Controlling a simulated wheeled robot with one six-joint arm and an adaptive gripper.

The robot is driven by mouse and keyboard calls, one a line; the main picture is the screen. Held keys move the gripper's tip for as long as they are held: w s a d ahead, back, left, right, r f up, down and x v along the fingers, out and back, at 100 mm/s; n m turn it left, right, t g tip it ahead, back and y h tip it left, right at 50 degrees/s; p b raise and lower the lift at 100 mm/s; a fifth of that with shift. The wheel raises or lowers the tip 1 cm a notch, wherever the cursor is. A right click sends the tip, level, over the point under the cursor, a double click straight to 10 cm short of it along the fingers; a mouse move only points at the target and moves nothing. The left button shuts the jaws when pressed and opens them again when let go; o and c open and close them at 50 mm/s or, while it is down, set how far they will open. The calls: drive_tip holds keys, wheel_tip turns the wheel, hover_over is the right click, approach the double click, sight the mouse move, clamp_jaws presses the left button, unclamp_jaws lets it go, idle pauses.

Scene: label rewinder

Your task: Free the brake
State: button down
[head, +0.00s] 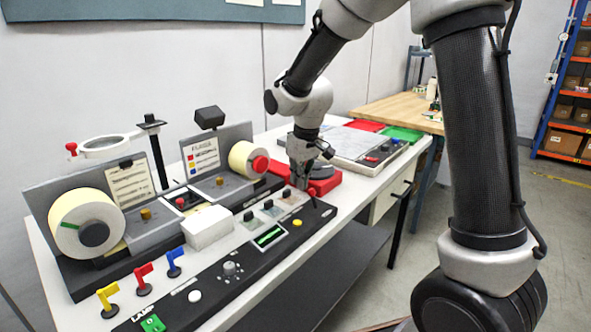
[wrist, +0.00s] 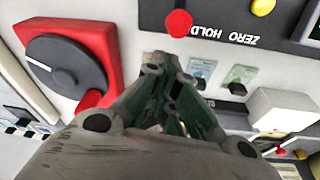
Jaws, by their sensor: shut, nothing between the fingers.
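No label naming the brake is readable. Yellow (head: 107,299), red (head: 143,279) and blue (head: 174,263) flag-shaped handles stand at the left end of the strip.
A red base with a dark round top (wrist: 66,62) is close to my gripper. Two label rolls (head: 86,222) (head: 248,160) and a white box (head: 207,227) stand behind the strip.

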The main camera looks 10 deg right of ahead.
drive_tip(key=shift+s+d, duration=0.3)
drive_tip(key=shift+s, duration=0.35)
drive_tip(key=shift+s+d+r+t, duration=0.15)
drive_tip(key=shift+t, duration=0.15)
drive_tip(key=shift+s+d+r+t+y, duration=0.2)
drive_tip(key=shift+t+y, duration=0.1)
drive_tip(key=shift+y, duration=0.1)
drive_tip(key=shift+s+d+r, duration=0.2)
drive_tip(key=shift+s+d, duration=0.1)
drive_tip(key=shift+s, duration=0.2)
drive_tip(key=shift+s+d+r, duration=0.2)
drive_tip(key=shift+s+d, duration=0.1)
drive_tip(key=shift+s, duration=0.15)
drive_tip(key=shift+r, duration=0.8)
